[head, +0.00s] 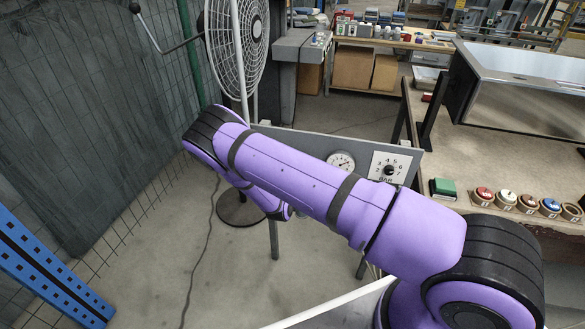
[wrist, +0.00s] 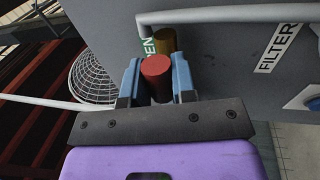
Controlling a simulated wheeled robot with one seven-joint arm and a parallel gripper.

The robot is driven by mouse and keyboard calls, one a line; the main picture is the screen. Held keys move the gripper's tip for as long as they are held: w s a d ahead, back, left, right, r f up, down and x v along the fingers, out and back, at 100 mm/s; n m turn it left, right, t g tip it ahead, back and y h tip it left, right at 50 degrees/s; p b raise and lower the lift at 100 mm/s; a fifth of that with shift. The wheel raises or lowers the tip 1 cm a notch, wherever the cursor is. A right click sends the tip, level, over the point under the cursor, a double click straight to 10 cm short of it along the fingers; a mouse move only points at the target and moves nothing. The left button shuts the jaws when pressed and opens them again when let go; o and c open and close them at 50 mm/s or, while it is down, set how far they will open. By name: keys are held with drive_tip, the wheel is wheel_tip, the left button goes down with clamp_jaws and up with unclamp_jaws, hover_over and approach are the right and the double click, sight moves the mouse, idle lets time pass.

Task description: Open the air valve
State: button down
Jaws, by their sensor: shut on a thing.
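The air valve shows in the wrist view as a red round-ended handle (wrist: 156,72) beside a brass-coloured cylinder (wrist: 165,41) on a grey panel (wrist: 220,75). My gripper (wrist: 157,62) has its two blue fingers on either side of the red handle and is shut on it. A green-lettered label (wrist: 148,46), partly hidden and ending in "EN", sits just behind the handle. In the head view my purple arm hides the valve and my gripper. The panel (head: 330,145) shows there above the arm.
A grey pipe (wrist: 225,15) runs across the panel, near a "FILTER" label (wrist: 279,48). The panel carries a gauge (head: 341,162) and a "BAR" dial (head: 389,169). A fan (head: 237,45) stands behind. A bench (head: 495,165) with several coloured buttons is at the right.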

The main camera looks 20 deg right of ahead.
drive_tip(key=c, duration=0.9)
unclamp_jaws()
drive_tip(key=shift+c, duration=0.2)
drive_tip(key=shift+s+a, duration=0.1)
drive_tip(key=v, duration=1)
drive_tip(key=shift+s+a, duration=0.2)
drive_tip(key=shift+s, duration=0.05)
drive_tip(key=shift+f, duration=0.1)
